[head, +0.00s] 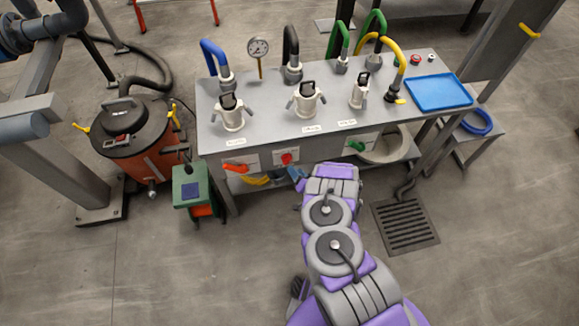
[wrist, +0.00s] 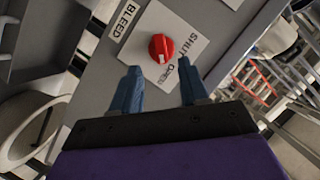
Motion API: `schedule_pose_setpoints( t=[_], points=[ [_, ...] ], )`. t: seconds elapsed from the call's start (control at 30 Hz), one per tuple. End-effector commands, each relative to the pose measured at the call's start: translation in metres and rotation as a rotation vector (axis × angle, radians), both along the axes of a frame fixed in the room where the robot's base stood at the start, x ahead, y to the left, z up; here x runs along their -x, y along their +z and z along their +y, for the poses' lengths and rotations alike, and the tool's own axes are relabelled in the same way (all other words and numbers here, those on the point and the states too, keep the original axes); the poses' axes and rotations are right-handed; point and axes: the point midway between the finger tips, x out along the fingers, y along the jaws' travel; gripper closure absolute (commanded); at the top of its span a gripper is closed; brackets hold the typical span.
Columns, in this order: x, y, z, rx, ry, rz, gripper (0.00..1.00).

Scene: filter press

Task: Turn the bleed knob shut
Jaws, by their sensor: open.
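The bleed knob (wrist: 161,47) is a round red knob with a white mark on its edge. It sits on a white plate (wrist: 140,35) with printed words, partly readable as "SHUT" and "OPEN", beside a "BLEED" label (wrist: 124,20). In the head view the red knob (head: 287,158) is on the front panel of the grey bench. My gripper (wrist: 156,85) is open, its two blue fingers apart, just short of the knob and pointing toward it. The knob shows between and beyond the fingertips, and I see no contact. In the head view my gripper (head: 297,176) is just below the knob, partly hidden by my arm.
The grey bench (head: 330,132) carries several hoses, a gauge (head: 258,48) and a blue tray (head: 438,92). A red handle (head: 235,167) and a green handle (head: 356,145) flank the knob. An orange vacuum (head: 140,145) and a green box (head: 192,187) stand left. A floor grate (head: 405,223) lies right.

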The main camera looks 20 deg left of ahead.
Motion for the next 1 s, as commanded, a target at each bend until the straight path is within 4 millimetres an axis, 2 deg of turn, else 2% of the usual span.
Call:
schedule_pose_setpoints(
  t=[0.1,0.3,0.5,0.8,1.0],
  points=[
    [-0.014,-0.009,0.018,0.002,0.005,-0.003,0.55],
    [-0.032,-0.018,0.038,0.004,0.004,0.001,0.55],
    [-0.040,-0.018,0.046,0.002,0.000,0.000,0.55],
    [-0.041,-0.018,0.046,0.000,0.000,0.002,0.55],
    [-0.041,-0.018,0.047,0.002,0.000,0.002,0.74]
  ],
)
